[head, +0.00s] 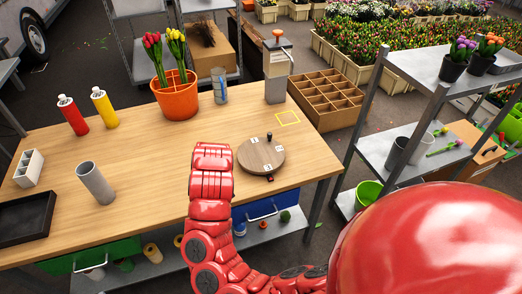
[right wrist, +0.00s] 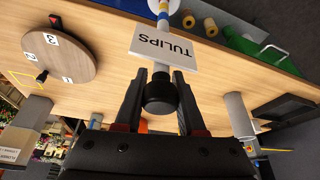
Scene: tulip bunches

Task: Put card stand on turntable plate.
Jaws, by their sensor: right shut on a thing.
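The card stand shows in the right wrist view as a white card (right wrist: 162,46) reading TULIPS with a dark round part (right wrist: 160,92) below it. My right gripper (right wrist: 160,98) is shut on that dark part, one finger on each side. In the head view my red right arm hides the gripper and the stand. The turntable plate (head: 261,157) is a round wooden disc with small number labels, on the table right of my arm. It also shows in the right wrist view (right wrist: 60,50), left of the held stand and apart from it. My left gripper is not in view.
An orange tulip pot (head: 176,100), a glass (head: 220,86) and a grey dispenser (head: 275,88) stand at the back of the table. A grey cylinder (head: 96,184) and black tray (head: 22,218) are at left. A dark knob (head: 269,136) stands at the plate's back edge.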

